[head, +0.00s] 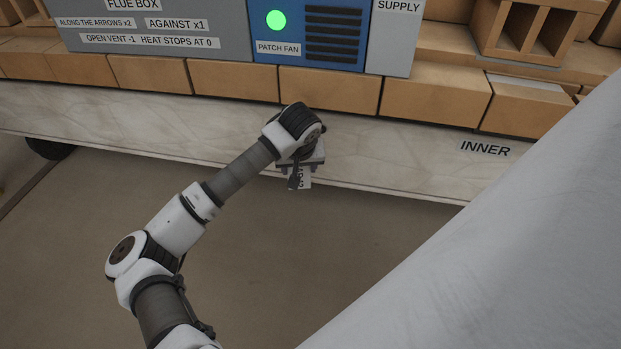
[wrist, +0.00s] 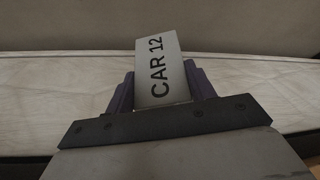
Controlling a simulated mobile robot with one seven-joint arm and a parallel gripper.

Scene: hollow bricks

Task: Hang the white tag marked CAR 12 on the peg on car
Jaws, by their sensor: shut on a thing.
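My gripper (head: 300,177) is shut on the white CAR 12 tag (head: 305,178), in front of the pale side board (head: 225,135) of the car. In the wrist view the tag (wrist: 159,72) stands up between the two dark purple fingers of my gripper (wrist: 158,88), tilted slightly, with CAR 12 reading upward along it. I cannot make out a peg in either view; my gripper and wrist cover part of the board. I cannot tell whether the tag touches the board.
Hollow bricks (head: 430,97) line the car's deck above the board. INNER (head: 485,149) is marked on the board. A large pale surface (head: 520,260) fills the lower right.

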